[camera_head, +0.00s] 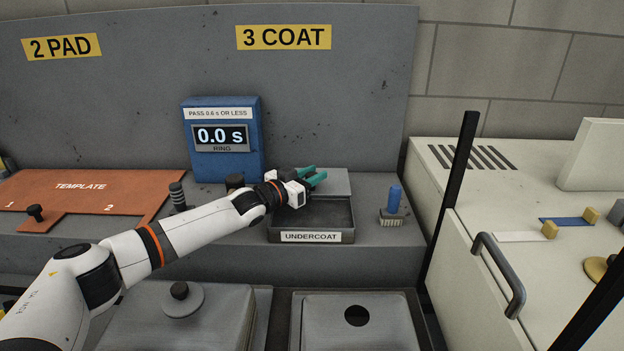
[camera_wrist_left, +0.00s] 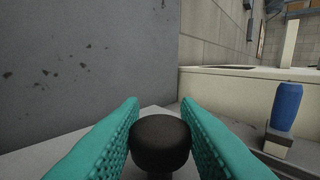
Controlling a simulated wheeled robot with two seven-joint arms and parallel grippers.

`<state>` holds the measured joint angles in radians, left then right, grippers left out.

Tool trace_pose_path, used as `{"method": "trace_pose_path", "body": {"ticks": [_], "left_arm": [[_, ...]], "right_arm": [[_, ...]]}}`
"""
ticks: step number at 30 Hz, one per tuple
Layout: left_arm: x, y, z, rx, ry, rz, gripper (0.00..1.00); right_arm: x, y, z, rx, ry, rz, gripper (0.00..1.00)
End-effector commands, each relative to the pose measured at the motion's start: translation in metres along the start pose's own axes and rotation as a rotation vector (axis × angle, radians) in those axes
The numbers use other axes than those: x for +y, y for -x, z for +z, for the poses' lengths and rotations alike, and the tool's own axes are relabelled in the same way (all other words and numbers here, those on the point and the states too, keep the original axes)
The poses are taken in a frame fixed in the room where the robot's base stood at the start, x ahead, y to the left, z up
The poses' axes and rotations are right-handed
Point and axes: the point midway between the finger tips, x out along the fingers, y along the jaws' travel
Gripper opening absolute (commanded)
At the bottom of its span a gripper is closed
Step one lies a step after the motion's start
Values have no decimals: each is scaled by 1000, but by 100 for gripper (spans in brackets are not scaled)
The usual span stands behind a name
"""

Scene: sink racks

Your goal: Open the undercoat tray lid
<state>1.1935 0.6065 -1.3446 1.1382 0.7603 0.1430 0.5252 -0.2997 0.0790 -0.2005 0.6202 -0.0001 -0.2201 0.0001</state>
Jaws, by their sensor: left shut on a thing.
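The undercoat tray (camera_head: 312,237) is a dark grey box with an UNDERCOAT label on its front, on the grey ledge. Its dark inside shows, uncovered at the front. A flat light grey lid (camera_head: 338,182) is at the tray's back; I cannot tell whether it rests on the tray or is held above it. My left gripper (camera_head: 314,177), with teal fingers, is over the lid. In the left wrist view the fingers close around a round black knob (camera_wrist_left: 160,145), and part of the lid shows beneath. The knob is hidden in the head view. My right gripper is not in view.
A blue-handled brush (camera_head: 394,200) stands just right of the tray. A blue timer box (camera_head: 222,140) reading 0.0 s is behind my arm. An orange template (camera_head: 85,192) lies at left. A black post (camera_head: 455,170) rises at right.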

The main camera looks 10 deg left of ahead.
Motion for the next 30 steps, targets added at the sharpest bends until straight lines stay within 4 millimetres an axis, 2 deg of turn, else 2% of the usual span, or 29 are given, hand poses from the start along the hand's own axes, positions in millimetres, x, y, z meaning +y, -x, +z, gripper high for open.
{"method": "trace_pose_path", "body": {"ticks": [3,4,7,16,20,23,30], "left_arm": [[-1,0,-2,4,-2,0,0],[-1,0,-2,4,-2,0,34],[0,0,-1,3,-2,0,51],[0,1,0,1,-2,0,52],[1,9,-2,2,1,1,52],[1,22,-3,2,2,1,52],[0,68,-4,4,-1,1,52]], "right_arm": [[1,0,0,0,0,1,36],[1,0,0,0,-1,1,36],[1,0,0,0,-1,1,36],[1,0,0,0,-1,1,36],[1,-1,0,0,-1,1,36],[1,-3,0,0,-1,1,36],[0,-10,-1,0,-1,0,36]]}}
